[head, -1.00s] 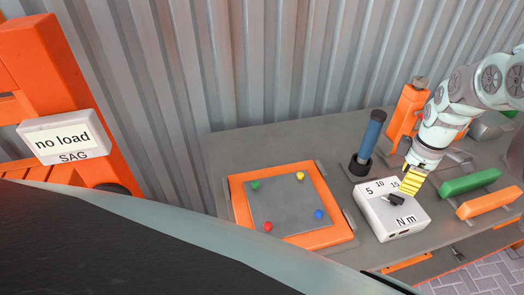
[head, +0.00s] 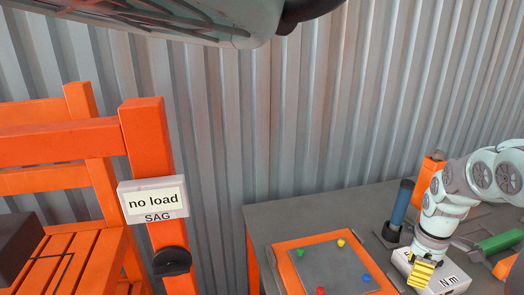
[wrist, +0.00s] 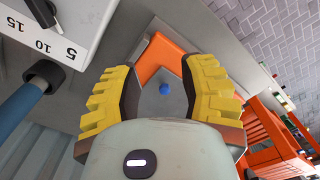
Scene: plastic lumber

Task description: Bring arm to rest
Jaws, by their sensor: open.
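My gripper (head: 422,274) shows at the lower right of the head view, by the white torque box (head: 452,284) with the "N m" label. In the wrist view my gripper (wrist: 162,90) has its two yellow ridged fingers spread wide, with nothing held between them. Beyond the fingers lies the orange-framed grey plate with a blue knob (wrist: 164,88). The torque box (wrist: 40,30) also shows at the upper left of the wrist view, its dial marked 5, 10, 15. My arm bends in from the right edge of the head view.
The grey table (head: 290,216) carries the orange-framed plate (head: 335,268) with coloured knobs, a blue-handled tool (head: 402,203) upright in a holder, and a green block (head: 500,243). An orange rack (head: 145,170) with a "no load" display (head: 153,202) stands left. A corrugated wall is behind.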

